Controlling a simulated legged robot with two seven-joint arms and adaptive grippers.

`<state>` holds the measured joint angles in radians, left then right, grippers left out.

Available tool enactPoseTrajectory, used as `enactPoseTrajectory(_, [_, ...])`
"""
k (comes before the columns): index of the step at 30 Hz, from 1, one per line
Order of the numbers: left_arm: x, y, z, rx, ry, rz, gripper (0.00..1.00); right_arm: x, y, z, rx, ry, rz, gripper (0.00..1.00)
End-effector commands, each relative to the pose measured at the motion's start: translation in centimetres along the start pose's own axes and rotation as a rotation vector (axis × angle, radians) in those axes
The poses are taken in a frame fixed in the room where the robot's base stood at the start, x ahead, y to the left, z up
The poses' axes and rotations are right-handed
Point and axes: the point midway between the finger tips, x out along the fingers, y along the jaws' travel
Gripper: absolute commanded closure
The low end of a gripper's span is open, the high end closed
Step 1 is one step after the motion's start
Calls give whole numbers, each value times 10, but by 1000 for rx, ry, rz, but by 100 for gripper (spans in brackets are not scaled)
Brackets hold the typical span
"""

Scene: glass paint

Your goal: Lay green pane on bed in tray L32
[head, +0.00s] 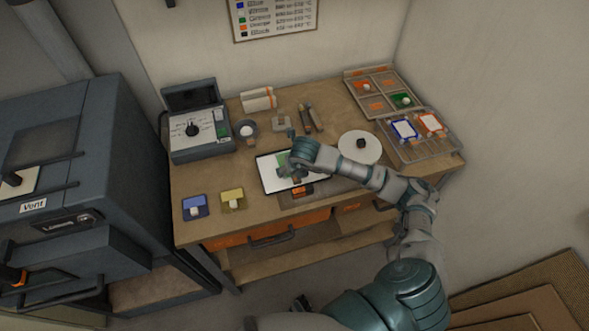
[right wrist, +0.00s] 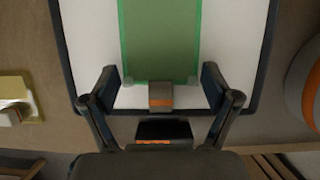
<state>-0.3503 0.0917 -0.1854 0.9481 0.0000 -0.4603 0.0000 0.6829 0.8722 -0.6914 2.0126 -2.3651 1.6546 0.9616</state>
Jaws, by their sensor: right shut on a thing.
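The tray (head: 266,180) has a dark rim and a white bed. It lies near the middle of the bench. The green pane (head: 282,159) is partly hidden by my right gripper (head: 291,167) in the head view. In the right wrist view the green pane (right wrist: 160,40) lies flat over the white bed (right wrist: 235,45), inside the dark rim. I cannot tell whether it touches the bed. My left gripper is out of view.
Blue (head: 195,207) and yellow (head: 232,199) pieces lie to the left of the tray. A white disc with a dark knob (head: 359,147) and a rack of panes (head: 418,150) stand to the right. A dark kiln (head: 60,200) fills the left side.

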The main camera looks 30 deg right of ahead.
Motion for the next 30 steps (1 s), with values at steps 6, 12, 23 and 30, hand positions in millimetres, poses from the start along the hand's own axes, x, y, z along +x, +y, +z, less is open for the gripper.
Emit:
enactPoseTrajectory(6, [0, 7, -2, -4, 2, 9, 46, -1, 3, 0, -1, 0, -2, 54])
enactPoseTrajectory(12, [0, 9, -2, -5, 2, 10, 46, 0, 1, 0, 0, 1, -1, 0])
enactPoseTrajectory(23, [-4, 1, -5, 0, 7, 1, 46, -5, 0, 2, 0, 0, -1, 0])
enactPoseTrajectory(30, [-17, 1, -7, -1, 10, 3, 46, -26, 1, 10, 0, -1, -2, 0])
